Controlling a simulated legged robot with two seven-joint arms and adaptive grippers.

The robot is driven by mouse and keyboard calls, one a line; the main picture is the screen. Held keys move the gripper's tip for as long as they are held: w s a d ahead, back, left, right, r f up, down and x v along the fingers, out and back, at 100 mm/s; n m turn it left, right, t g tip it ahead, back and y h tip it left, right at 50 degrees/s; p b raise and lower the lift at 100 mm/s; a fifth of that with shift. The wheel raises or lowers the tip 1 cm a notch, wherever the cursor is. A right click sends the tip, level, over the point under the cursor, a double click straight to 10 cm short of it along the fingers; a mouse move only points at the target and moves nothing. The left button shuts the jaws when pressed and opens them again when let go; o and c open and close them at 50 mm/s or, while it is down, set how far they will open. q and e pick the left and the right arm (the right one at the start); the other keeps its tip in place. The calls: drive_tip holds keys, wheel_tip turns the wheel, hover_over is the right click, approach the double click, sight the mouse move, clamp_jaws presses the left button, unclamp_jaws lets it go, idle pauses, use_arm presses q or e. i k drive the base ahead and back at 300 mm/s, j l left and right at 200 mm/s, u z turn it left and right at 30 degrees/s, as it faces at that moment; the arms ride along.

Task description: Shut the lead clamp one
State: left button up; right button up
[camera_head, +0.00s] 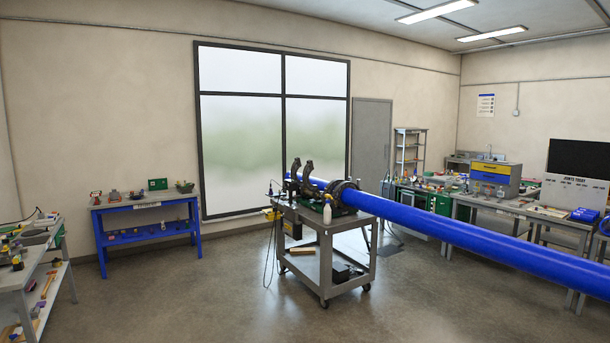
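The pipe fusion machine (318,203) sits on top of a grey cart (328,228) near the middle of the view, some way off. Two dark curved clamp halves (308,178) stand raised at its left part, looking open. Which of them is lead clamp one I cannot tell. A dark ring-shaped clamp (343,192) at the right part is around a long blue pipe (450,225). The pipe runs out to the right edge of the view. A short blue length (319,183) shows behind the clamps. Neither of my grippers is in view.
A blue workbench (150,232) is at the left wall, another bench (32,262) at the near left. Benches (490,203) line the right. Open floor lies before the cart.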

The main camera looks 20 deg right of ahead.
sight(309, 166)
drive_tip(key=i+z, duration=0.2)
drive_tip(key=i, duration=1.75)
drive_tip(key=i+l+z, duration=0.15)
drive_tip(key=i+z, duration=0.15)
drive_tip(key=i, duration=0.5)
drive_tip(key=i+z, duration=0.25)
drive_tip(key=i, duration=0.5)
drive_tip(key=i+j+z, duration=0.3)
drive_tip(key=i, duration=0.5)
drive_tip(key=l, duration=0.1)
